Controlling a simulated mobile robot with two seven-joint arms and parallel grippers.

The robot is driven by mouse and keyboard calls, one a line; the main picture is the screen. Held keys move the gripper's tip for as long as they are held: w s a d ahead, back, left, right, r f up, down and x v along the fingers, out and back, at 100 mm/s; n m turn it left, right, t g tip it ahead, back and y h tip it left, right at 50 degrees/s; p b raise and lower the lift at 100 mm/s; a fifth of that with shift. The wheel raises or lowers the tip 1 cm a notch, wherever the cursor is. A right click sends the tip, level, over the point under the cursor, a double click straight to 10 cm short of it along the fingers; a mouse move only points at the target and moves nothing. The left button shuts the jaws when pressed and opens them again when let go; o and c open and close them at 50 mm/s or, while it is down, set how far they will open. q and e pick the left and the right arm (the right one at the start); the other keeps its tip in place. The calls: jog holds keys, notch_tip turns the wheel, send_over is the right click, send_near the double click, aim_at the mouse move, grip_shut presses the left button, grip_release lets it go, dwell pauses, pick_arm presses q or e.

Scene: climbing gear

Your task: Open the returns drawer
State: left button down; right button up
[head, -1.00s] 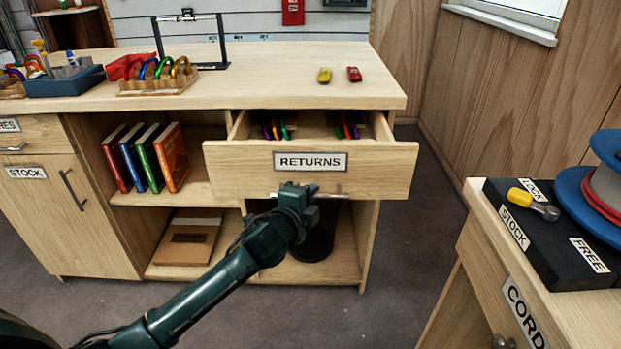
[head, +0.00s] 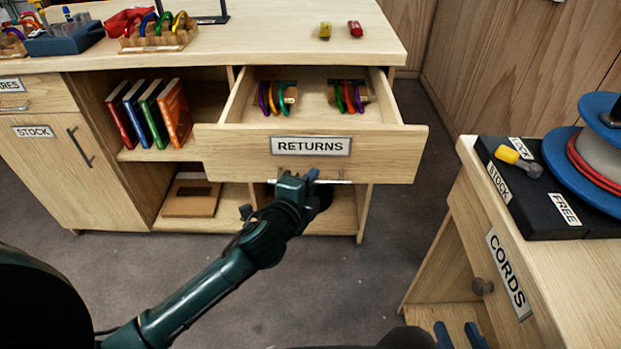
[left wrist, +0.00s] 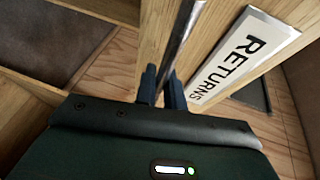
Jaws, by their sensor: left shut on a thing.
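The returns drawer (head: 250,152), labelled RETURNS, is pulled out of the wooden bench, and its inside shows from above. My left gripper (head: 303,178) is at the drawer front, shut on the metal bar handle (head: 338,182) below the label. In the left wrist view the handle (left wrist: 182,42) runs between the two blue fingers (left wrist: 162,86), beside the RETURNS label (left wrist: 243,55). My right gripper (head: 459,336) shows only its blue fingertips at the bottom edge; they are apart with nothing visible between them.
Coloured carabiners (head: 350,96) sit on racks inside the drawer. A yellow and a red item (head: 355,29) lie on the bench top (head: 270,50). At right, the CORDS cabinet (head: 470,250) carries a black tray and a blue spool (head: 585,165). Grey floor (head: 330,290) is clear between.

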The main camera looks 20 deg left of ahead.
pick_arm(q)
jog(key=c, duration=1.5)
grip_release()
pick_arm(e)
jog(key=shift+r, duration=0.1)
pick_arm(q)
jog(key=v, duration=1.3)
jog(key=shift+p, duration=0.35)
pick_arm(e)
jog(key=shift+w+a, duration=0.15)
jog(key=shift+a, duration=0.05)
pick_arm(q)
jog(key=shift+s, duration=0.1)
